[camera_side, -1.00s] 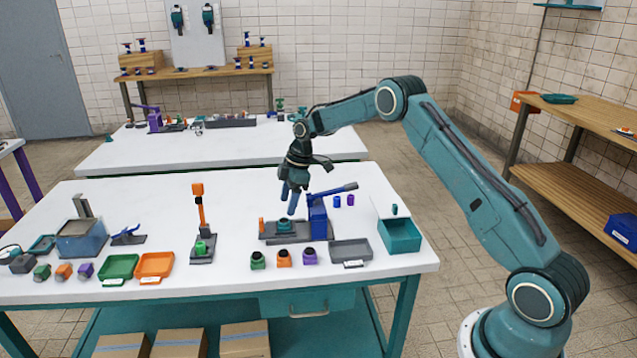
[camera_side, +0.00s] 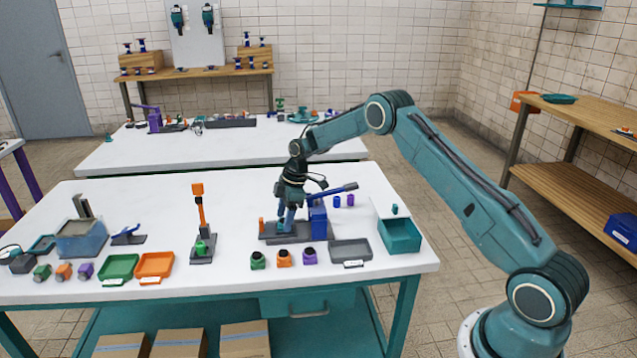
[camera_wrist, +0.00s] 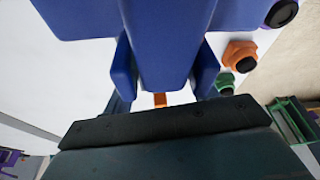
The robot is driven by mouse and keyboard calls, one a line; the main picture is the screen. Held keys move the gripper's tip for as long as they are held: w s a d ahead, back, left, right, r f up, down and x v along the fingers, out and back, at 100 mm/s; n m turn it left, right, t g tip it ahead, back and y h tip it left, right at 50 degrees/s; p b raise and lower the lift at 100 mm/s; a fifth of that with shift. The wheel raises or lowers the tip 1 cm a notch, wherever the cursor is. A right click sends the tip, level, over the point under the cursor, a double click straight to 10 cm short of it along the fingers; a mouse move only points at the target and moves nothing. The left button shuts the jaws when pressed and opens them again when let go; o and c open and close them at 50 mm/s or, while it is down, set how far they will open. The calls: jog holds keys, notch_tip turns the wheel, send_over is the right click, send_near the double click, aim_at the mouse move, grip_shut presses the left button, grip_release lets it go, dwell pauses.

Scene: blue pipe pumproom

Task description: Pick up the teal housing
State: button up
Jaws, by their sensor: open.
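The teal housing (camera_side: 283,229) sits on the grey base of the blue lever press (camera_side: 318,222), left of the press column. My gripper (camera_side: 287,226) points down over it with its blue fingers open, one on either side as far as the side view shows. The fingers hide much of the housing, and I cannot tell whether they touch it. In the wrist view my gripper (camera_wrist: 163,75) shows two spread blue fingers, with the blue press filling the space beyond. I cannot make out the housing there.
The press lever (camera_side: 335,190) reaches out right of my gripper, close to the wrist. Green, orange (camera_side: 283,257) and purple housings stand in front of the press. A grey tray (camera_side: 350,250) and a teal bin (camera_side: 400,236) are to the right.

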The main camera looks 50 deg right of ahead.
grip_shut()
jog(key=shift+r, duration=0.15)
notch_tip(320, 180, up, 20)
jog(key=shift+f, duration=0.2)
dwell(0.8)
jog(key=shift+r, duration=0.1)
dwell(0.7)
